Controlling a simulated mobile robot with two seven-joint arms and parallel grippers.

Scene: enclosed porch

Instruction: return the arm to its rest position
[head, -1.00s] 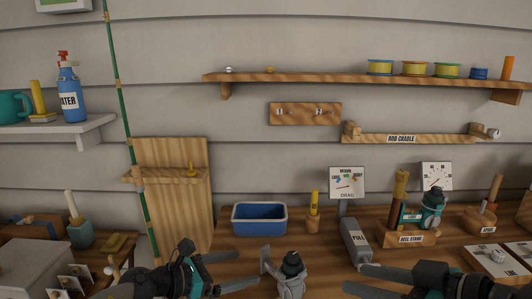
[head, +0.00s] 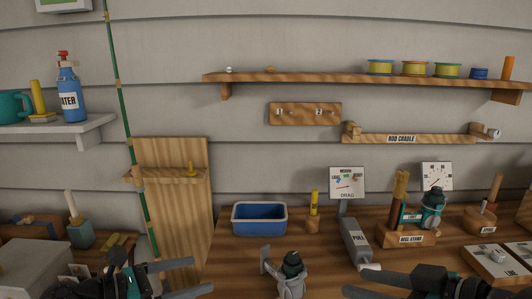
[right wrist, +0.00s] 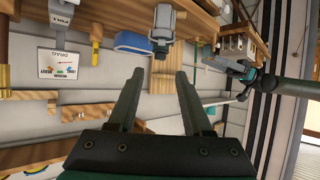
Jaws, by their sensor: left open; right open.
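My left gripper (head: 188,279) is at the lower left of the head view, in front of the wooden rod stand, with its two fingers spread and nothing between them. My right gripper (head: 362,283) is at the lower right edge of the head view, its fingers pointing left. In the right wrist view the right gripper (right wrist: 160,88) shows two parted fingers with nothing between them. A small grey clamp-like device with a dark reel (head: 291,272) stands on the bench between the two grippers and touches neither in the picture.
A blue bin (head: 259,232) and a drag gauge (head: 347,183) with a grey PULL block (head: 355,240) stand on the bench. A reel sits on the reel stand (head: 408,237). A green rod (head: 127,115) rises at left. A rod cradle (head: 420,138) is on the wall.

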